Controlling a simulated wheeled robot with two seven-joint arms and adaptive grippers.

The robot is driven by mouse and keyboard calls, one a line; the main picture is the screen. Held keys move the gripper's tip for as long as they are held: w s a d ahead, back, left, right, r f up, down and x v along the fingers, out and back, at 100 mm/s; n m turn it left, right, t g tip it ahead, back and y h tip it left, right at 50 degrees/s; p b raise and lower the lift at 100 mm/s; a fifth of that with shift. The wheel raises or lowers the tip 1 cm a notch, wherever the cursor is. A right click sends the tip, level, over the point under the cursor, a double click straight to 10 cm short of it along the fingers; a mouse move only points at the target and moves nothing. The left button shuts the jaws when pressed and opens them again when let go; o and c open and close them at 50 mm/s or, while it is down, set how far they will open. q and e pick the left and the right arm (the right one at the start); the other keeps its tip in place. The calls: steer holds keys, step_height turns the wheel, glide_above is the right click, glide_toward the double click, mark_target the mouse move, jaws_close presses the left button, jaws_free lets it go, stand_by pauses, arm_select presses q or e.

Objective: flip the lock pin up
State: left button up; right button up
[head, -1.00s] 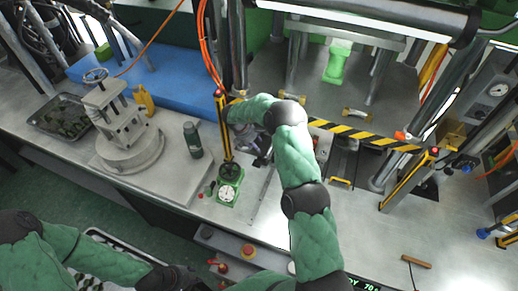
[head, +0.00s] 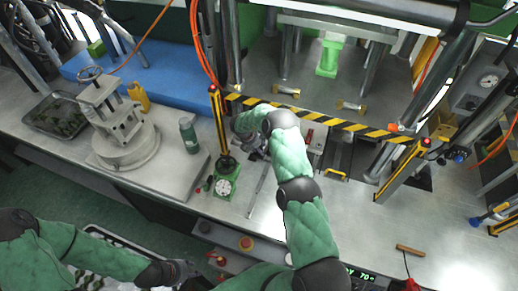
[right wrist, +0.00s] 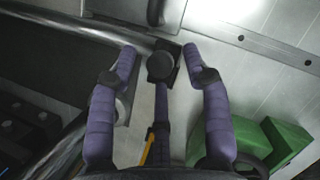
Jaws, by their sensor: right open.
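My right gripper (right wrist: 162,60) is open in the right wrist view, with its two purple padded fingers spread. A dark round-headed knob (right wrist: 160,66) on a small black plate shows between the fingertips; it may be the lock pin, but I cannot tell for sure. The fingers look apart from it. In the head view my right gripper (head: 258,152) is by the left end of the striped bar, mostly hidden by my green arm, and no lock pin can be made out there. My left gripper (head: 180,272) is low at the left, away from the press, its jaws unclear.
A yellow-black striped bar (head: 315,119) crosses the press front. A dial gauge (head: 223,187) on a green base stands just left of my right arm. The right bench is mostly clear.

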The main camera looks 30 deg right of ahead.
jaws_close()
steer(key=shift+w+d+r, duration=0.1)
steer(key=shift+r, duration=1.2)
jaws_free()
steer(key=shift+r, duration=0.1)
steer(key=v, duration=1.2)
